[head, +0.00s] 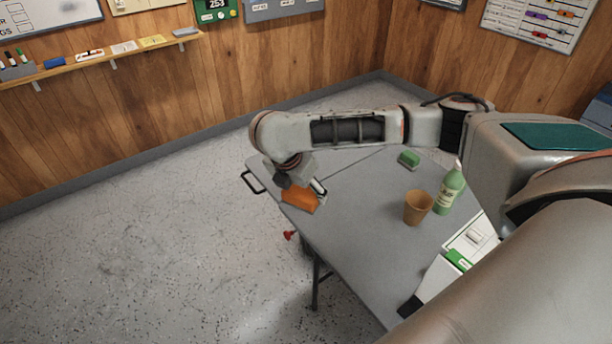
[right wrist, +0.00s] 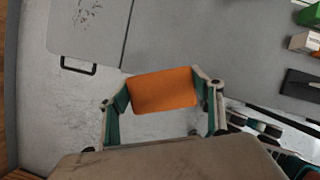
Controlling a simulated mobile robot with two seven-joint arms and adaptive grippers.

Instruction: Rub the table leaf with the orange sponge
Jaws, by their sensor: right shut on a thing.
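The orange sponge (head: 299,199) is held in my right gripper (head: 305,187) at the near edge of the table. In the right wrist view the sponge (right wrist: 163,90) sits between the two fingers (right wrist: 163,92), which are shut on it. The grey table leaf (head: 340,163) is the far end section, beyond a seam, and is partly hidden by my right arm. The leaf (right wrist: 105,35) shows dark smudges (right wrist: 88,12) in the right wrist view. The sponge overlaps the table's edge there; I cannot tell whether it touches the top.
A green sponge (head: 409,160), a green bottle (head: 449,191) and a tan cup (head: 418,207) stand on the main table top (head: 350,235). A white item (head: 472,238) lies at its right side. A black handle (head: 253,183) sticks out from the leaf's edge. Floor at left is clear.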

